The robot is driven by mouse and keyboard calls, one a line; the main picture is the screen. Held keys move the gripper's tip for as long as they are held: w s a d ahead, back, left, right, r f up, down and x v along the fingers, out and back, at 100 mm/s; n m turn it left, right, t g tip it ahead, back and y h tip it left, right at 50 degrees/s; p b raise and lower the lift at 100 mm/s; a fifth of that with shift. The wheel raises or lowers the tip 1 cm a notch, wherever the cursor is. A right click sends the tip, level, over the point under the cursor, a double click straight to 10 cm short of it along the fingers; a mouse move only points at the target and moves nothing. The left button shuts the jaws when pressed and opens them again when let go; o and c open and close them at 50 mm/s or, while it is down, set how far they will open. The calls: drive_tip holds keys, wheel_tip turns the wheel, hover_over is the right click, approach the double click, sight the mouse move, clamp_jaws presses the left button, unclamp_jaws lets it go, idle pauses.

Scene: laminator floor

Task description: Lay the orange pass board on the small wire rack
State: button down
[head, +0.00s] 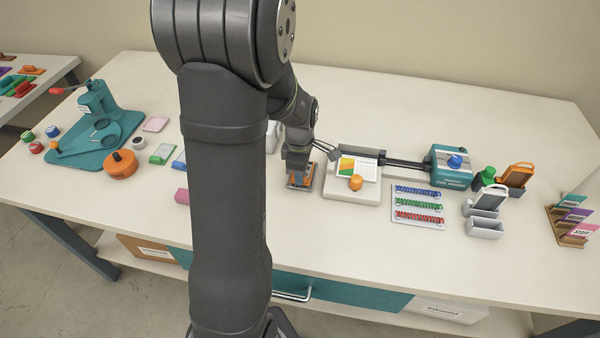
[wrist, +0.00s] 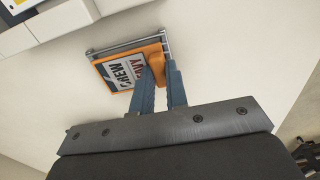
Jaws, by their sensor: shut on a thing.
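The orange pass board (wrist: 120,72) has a printed face reading CREW and an orange grip (wrist: 157,62) at its right side. My gripper (wrist: 160,82) is shut on that grip, its blue fingers on either side. The small wire rack (wrist: 125,46) has thin metal rails that show along the board's far and right edges; the board hides most of it. The board is over the rack, but I cannot tell whether it touches. In the head view my gripper (head: 298,168) points down and the board (head: 303,180) shows below it, partly covered by the arm.
A pale bed (head: 350,194) with a colourful sheet and an orange knob stands just right, joined to a teal unit (head: 450,166). A tray of coloured coils (head: 418,221) lies further right. A teal press (head: 97,100) and an orange round tool (head: 121,164) are left.

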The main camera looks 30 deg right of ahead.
drive_tip(key=shift+f, duration=0.1)
drive_tip(key=shift+f, duration=0.1)
drive_tip(key=c, duration=1.4)
unclamp_jaws()
drive_tip(key=shift+c, duration=0.2)
wheel_tip(320, 180, up, 12)
drive_tip(key=shift+r, duration=0.2)
